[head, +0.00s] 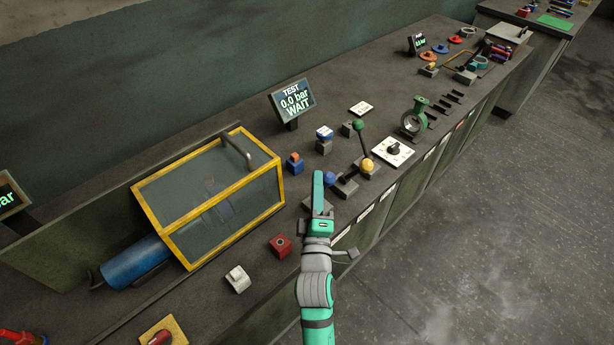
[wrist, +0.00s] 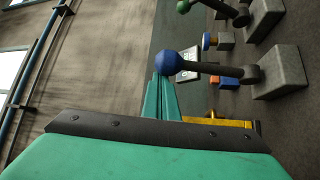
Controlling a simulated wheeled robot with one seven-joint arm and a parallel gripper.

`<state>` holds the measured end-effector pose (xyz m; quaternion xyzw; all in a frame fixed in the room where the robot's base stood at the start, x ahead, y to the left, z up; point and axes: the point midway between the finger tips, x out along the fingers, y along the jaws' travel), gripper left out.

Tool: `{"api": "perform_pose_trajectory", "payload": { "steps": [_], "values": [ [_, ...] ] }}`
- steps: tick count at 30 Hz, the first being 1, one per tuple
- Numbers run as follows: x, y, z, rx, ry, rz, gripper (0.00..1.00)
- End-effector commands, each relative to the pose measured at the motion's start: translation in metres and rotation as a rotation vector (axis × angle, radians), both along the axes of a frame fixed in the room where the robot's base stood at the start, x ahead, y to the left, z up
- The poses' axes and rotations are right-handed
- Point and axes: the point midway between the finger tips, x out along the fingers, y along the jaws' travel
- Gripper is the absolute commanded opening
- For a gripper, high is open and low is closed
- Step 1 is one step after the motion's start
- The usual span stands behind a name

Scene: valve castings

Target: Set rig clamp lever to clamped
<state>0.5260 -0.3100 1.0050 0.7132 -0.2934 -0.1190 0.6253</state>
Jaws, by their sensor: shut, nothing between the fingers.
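A lever with a blue ball knob (head: 330,178) and a dark grey block base stands near the bench's front edge. In the wrist view its knob (wrist: 171,63) is just beyond my fingertips, with its rod running right to the block. My gripper (head: 318,178) is shut and empty, its fingers just left of the blue knob in the head view. In the wrist view the fingers (wrist: 161,92) point at the knob; whether they touch it I cannot tell. A green-knobbed lever (head: 358,126) and a yellow-knobbed lever (head: 367,165) stand close by. No label shows which one is the clamp lever.
A yellow-framed clear guard box (head: 208,190) stands left of my gripper, with a blue cylinder (head: 137,262) beside it. A display (head: 292,100) reads "TEST 0.0 bar WAIT". A white dial plate (head: 393,151) and a green valve casting (head: 414,118) stand to the right. Red (head: 280,245) and white (head: 238,278) blocks sit nearer.

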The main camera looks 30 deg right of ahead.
Motion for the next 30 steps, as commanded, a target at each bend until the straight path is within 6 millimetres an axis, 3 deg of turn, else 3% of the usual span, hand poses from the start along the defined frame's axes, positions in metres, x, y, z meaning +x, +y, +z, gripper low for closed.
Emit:
{"api": "perform_pose_trajectory", "payload": {
  "steps": [12, 30],
  "values": [
    [-0.035, -0.011, -0.012, 0.001, 0.004, -0.013, 0.0],
    [-0.044, -0.016, -0.019, 0.003, 0.011, -0.02, 0.0]
  ]
}}
